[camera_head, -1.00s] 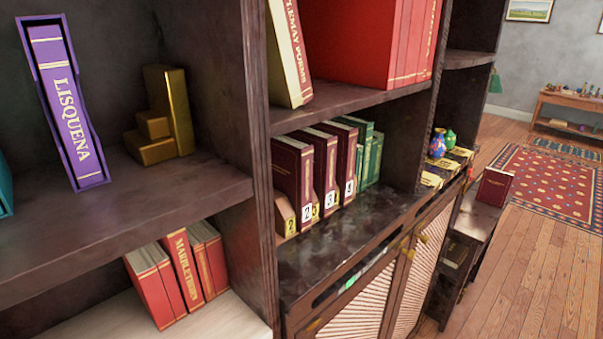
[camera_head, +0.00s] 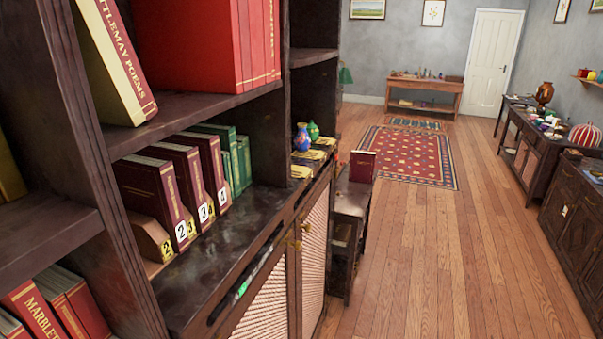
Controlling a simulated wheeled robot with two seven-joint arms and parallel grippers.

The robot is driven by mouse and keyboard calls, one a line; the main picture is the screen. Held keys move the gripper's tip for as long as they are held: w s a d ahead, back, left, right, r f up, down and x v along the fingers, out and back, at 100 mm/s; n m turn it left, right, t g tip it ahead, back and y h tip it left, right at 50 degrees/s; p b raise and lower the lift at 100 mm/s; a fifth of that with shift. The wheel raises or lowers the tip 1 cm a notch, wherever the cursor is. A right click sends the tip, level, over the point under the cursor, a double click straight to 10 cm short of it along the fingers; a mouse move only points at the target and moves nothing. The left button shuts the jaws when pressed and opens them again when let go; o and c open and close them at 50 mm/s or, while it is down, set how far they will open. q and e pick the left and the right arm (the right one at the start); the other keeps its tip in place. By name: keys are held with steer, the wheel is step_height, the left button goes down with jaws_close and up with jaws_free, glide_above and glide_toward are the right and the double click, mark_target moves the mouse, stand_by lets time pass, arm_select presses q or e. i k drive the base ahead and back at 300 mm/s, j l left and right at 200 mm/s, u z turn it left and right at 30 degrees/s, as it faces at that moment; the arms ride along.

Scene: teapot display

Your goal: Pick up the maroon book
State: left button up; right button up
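A single maroon book (camera_head: 362,167) with a darker cover stands upright on a small dark wooden stand (camera_head: 352,198), just past the right end of the bookcase. More maroon books (camera_head: 150,188) stand in a row on the middle shelf, with white and yellow number tags at their lower spines. Green books (camera_head: 228,152) stand behind them. I cannot tell from the view which maroon book the task names. Neither of my grippers is in view.
The dark bookcase (camera_head: 255,198) fills the left side, with cabinet doors below. Two small vases (camera_head: 301,138) stand on its ledge. Open wooden floor (camera_head: 440,265) lies to the right. A red rug (camera_head: 415,155) lies beyond, and dark cabinets (camera_head: 575,205) line the right wall.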

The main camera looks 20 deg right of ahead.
mark_target(362, 163)
steer(key=i+l+u, duration=0.15)
steer(key=u, duration=0.35)
steer(key=l+u, duration=0.25)
steer(key=u, duration=0.2)
steer(key=i+l+u, duration=0.1)
steer(key=l+u, duration=0.2)
steer(key=u, duration=0.2)
steer(key=l+u, duration=0.2)
steer(key=l, duration=0.7)
steer(key=l+u, duration=0.15)
steer(key=l, duration=0.75)
steer(key=z, duration=0.35)
steer(key=l+z, duration=0.25)
steer(key=l, duration=0.15)
steer(key=i+l+z, duration=0.25)
steer(key=l+z, duration=0.25)
steer(key=l, duration=0.2)
steer(key=i+l+z, duration=0.25)
steer(key=k+l, duration=0.05)
steer(key=l, duration=0.05)
